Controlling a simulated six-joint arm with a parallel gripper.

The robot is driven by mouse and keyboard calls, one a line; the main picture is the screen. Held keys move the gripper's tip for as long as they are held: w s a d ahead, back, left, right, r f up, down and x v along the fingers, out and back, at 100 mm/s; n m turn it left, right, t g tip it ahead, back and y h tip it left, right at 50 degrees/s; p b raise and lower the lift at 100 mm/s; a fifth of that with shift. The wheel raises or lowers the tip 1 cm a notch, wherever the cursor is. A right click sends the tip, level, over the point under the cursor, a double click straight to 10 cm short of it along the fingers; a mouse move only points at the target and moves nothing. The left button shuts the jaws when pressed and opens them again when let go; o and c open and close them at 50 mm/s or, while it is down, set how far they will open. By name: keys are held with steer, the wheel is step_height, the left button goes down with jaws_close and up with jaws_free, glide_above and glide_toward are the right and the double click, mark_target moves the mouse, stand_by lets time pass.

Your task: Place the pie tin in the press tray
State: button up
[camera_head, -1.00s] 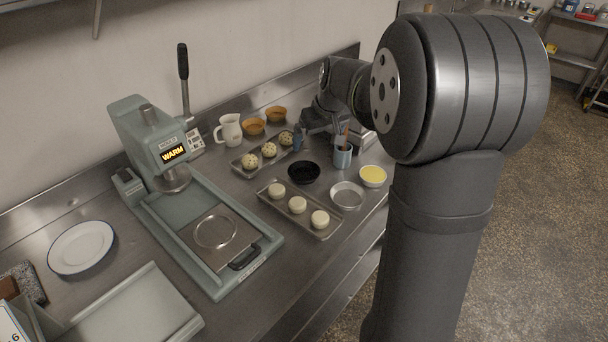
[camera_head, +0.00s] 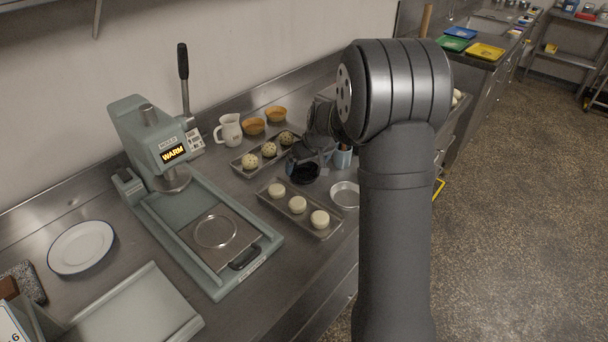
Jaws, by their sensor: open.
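The press (camera_head: 150,140) stands at the left with a display reading WARM. Its tray (camera_head: 242,238) is slid out in front, with a ring-shaped recess and a dark handle. I cannot tell for sure which is the pie tin.
A tray with several pale dough balls (camera_head: 298,205) lies between the press and the tins. Another holds speckled balls (camera_head: 269,150). A white jug (camera_head: 229,130), orange bowls (camera_head: 276,114) and a blue cup (camera_head: 342,158) stand behind. A white plate (camera_head: 81,247) lies left.

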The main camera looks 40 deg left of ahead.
mark_target(303, 173)
steer(key=shift+x, duration=1.85)
steer(key=shift+a, duration=0.1)
steer(key=c, duration=0.7)
steer(key=shift+c, duration=0.3)
steer(key=shift+r, duration=0.1)
